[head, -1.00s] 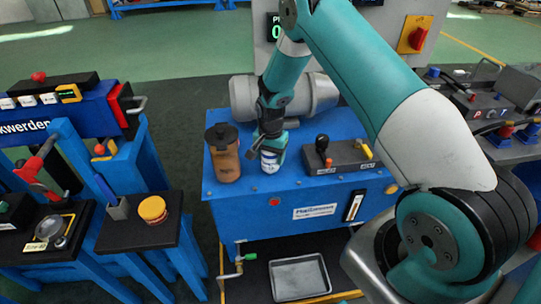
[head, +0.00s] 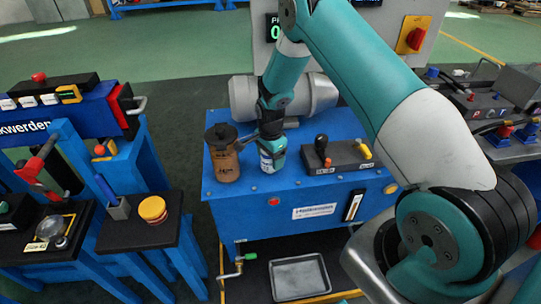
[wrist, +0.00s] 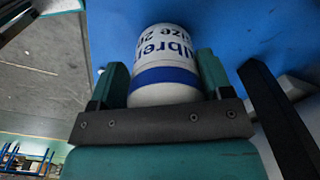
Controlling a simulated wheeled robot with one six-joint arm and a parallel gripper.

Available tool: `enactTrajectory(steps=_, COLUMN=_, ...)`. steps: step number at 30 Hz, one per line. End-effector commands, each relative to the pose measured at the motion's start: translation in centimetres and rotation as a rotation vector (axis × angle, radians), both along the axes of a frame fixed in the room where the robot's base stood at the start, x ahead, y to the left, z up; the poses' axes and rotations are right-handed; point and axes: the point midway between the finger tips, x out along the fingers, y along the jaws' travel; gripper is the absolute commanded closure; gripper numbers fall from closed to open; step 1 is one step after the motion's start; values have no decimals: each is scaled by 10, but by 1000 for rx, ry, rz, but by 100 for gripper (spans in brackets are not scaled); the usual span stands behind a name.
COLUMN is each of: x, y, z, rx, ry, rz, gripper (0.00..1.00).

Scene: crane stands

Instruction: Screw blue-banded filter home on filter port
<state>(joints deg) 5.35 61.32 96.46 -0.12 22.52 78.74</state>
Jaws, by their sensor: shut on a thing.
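The blue-banded filter (wrist: 165,75) is a white can with dark blue lettering and one blue band. It fills the middle of the wrist view, with a jaw on each side. My gripper (wrist: 165,80) is shut on it. In the head view my gripper (head: 271,152) points down at the top of the blue tank unit, with the filter (head: 267,162) partly hidden by the jaws. The filter stands upright at the tank top. The filter port is hidden under it, so I cannot tell how far it is seated.
A brown cylinder with a black cap (head: 223,155) stands close left of my gripper. A black valve block with levers (head: 337,155) is close right. A grey motor (head: 305,95) lies behind. A metal drip tray (head: 299,277) is on the floor in front.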

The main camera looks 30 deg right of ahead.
Motion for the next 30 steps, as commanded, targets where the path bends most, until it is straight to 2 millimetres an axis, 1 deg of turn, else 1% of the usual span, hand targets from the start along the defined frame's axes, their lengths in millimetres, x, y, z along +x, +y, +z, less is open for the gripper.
enactTrajectory(steps=1, x=4, y=-2, z=2, rx=-3, ry=-5, rz=-152, gripper=70)
enactTrajectory(steps=2, x=4, y=-2, z=3, rx=-3, ry=-6, rz=-194, gripper=70)
enactTrajectory(steps=3, x=4, y=-3, z=3, rx=-4, ry=-7, rz=-246, gripper=78)
enactTrajectory(steps=4, x=5, y=-3, z=3, rx=-4, ry=-6, rz=-279, gripper=80)
enactTrajectory(steps=5, x=5, y=-3, z=3, rx=-4, ry=-7, rz=-306, gripper=88)
enactTrajectory(steps=6, x=5, y=-3, z=3, rx=-4, ry=-7, rz=-332, gripper=92)
enactTrajectory(steps=7, x=5, y=-3, z=3, rx=-4, ry=-7, rz=-345, gripper=94)
enactTrajectory(steps=17, x=4, y=-4, z=4, rx=-7, ry=-4, rz=-384, gripper=94)
enactTrajectory(steps=20, x=4, y=-4, z=4, rx=-8, ry=-5, rz=-499, gripper=94)
enactTrajectory(steps=24, x=5, y=-4, z=4, rx=-7, ry=-5, rz=-699, gripper=94)
enactTrajectory(steps=27, x=5, y=-4, z=4, rx=-7, ry=-5, rz=-784, gripper=94)
enactTrajectory(steps=30, x=5, y=-4, z=4, rx=-7, ry=-5, rz=-810, gripper=94)
